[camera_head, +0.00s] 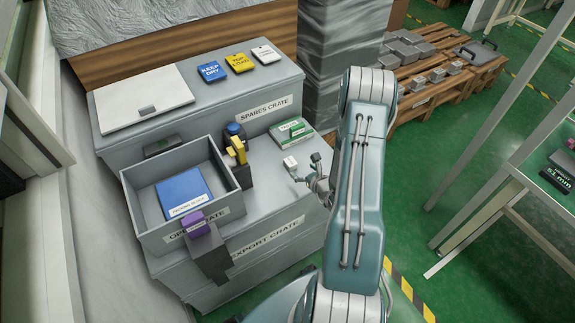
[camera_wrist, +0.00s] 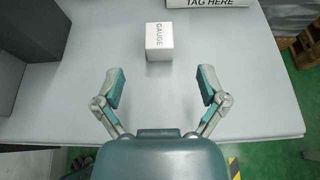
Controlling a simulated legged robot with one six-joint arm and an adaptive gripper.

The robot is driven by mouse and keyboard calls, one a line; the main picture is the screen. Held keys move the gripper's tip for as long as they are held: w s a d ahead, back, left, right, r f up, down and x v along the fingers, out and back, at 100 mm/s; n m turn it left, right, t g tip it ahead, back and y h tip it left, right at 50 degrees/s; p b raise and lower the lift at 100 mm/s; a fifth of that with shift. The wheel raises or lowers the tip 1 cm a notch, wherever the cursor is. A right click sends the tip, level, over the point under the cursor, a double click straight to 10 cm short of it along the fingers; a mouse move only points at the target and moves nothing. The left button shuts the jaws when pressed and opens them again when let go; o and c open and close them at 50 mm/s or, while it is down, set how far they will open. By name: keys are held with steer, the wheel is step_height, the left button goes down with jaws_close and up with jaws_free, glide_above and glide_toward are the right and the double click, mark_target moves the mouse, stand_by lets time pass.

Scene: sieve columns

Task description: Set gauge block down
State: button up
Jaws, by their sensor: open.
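The gauge block (camera_wrist: 159,43) is a small white cube lettered GAUGE. It sits on the grey top of the export crate (camera_wrist: 200,110), and it also shows in the head view (camera_head: 290,163) just left of my gripper. My gripper (camera_wrist: 160,88) is open and empty, its two fingers spread wide. In the wrist view the block is beyond the fingertips, roughly centred between them and touching neither. In the head view my gripper (camera_head: 308,176) is low beside the block, partly hidden by my arm.
An open crate (camera_head: 240,206) holding a blue packing block (camera_head: 183,190) stands left. A dark stand with a yellow piece (camera_head: 237,150) and a green-white box (camera_head: 291,131) are nearby. The spares crate (camera_head: 215,112) is behind. The crate top's right edge drops to green floor.

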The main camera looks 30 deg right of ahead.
mark_target(291, 163)
steer(key=x, duration=0.3)
steer(key=shift+d, duration=0.3)
steer(key=w, duration=0.1)
steer(key=w+f, duration=0.2)
steer(key=w, duration=0.1)
steer(key=shift+a, duration=0.4)
steer(key=shift+w, duration=0.3)
steer(key=shift+d+f, duration=0.1)
steer(key=shift+d, duration=0.25)
steer(key=c, duration=0.7)
steer(key=shift+a, duration=0.2)
jaws_close()
